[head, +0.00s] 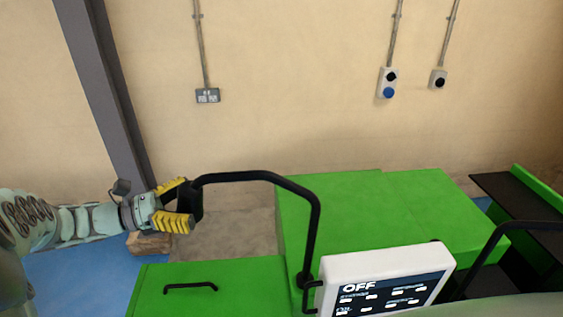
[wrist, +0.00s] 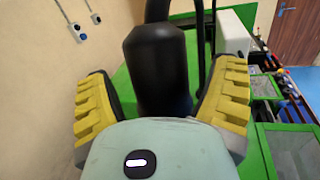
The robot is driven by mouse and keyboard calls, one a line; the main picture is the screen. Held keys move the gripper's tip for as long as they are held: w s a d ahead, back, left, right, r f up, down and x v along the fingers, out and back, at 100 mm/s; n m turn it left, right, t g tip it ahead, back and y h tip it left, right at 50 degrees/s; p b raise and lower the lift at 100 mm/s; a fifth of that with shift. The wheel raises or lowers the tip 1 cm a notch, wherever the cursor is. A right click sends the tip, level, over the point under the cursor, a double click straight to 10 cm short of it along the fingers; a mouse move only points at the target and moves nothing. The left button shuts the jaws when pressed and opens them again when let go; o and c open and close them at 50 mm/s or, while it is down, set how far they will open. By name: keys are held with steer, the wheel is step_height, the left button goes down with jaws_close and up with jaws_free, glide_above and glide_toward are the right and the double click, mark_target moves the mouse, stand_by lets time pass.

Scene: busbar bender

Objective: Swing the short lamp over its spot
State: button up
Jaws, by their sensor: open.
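The short lamp (head: 275,179) is a black bent arm rising from the green machine beside the white control box. Its dark cylindrical head (head: 196,200) hangs at the left end, out past the machine's edge. In the wrist view the lamp head (wrist: 158,68) is a large black cylinder between my yellow finger pads. My gripper (head: 182,207) is open around the lamp head, one pad on each side. In the wrist view a narrow gap shows beside the head; contact cannot be told. The lamp's spot is not clearly marked in either view.
The white control box (head: 385,278) with its OFF screen stands close to the lamp's base. A second black bent arm (head: 495,245) rises at the right. The green machine top (head: 350,215) is mostly clear. A grey column (head: 105,95) stands behind my arm.

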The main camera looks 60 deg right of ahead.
steer(key=shift+s+d, duration=0.2)
steer(key=shift+d, duration=0.1)
steer(key=c, duration=1.3)
